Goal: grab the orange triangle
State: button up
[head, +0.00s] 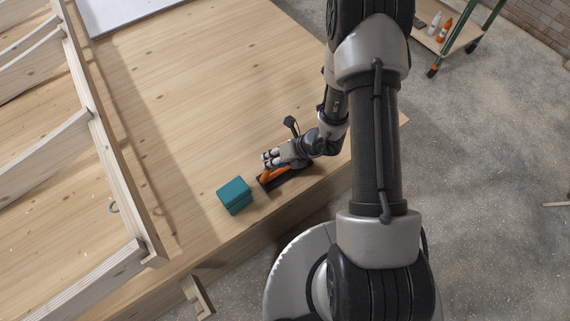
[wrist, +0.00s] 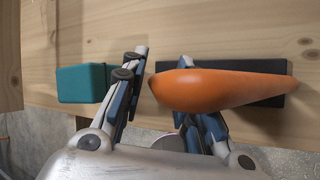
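The only orange thing by my gripper is a smooth, rounded, tapering piece (head: 272,174), not clearly a triangle. In the wrist view this orange piece (wrist: 225,90) points its narrow end right, over a black flat block (wrist: 275,68). My gripper (head: 268,159) is low over the wooden table, right at the orange piece. In the wrist view my gripper (wrist: 163,58) has its fingers apart. The orange piece covers part of the right finger, and its blunt left end reaches into the gap close to the left finger. I cannot tell whether they touch.
A teal box (head: 234,194) stands on the wooden table (head: 200,80) just left of my gripper; it also shows in the wrist view (wrist: 82,83). A wooden frame (head: 110,170) lies along the left. The table's front edge is near. A cart (head: 440,38) with bottles stands at the back right.

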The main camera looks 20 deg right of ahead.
grip_shut()
jog(key=shift+r, duration=0.1)
dwell(0.6)
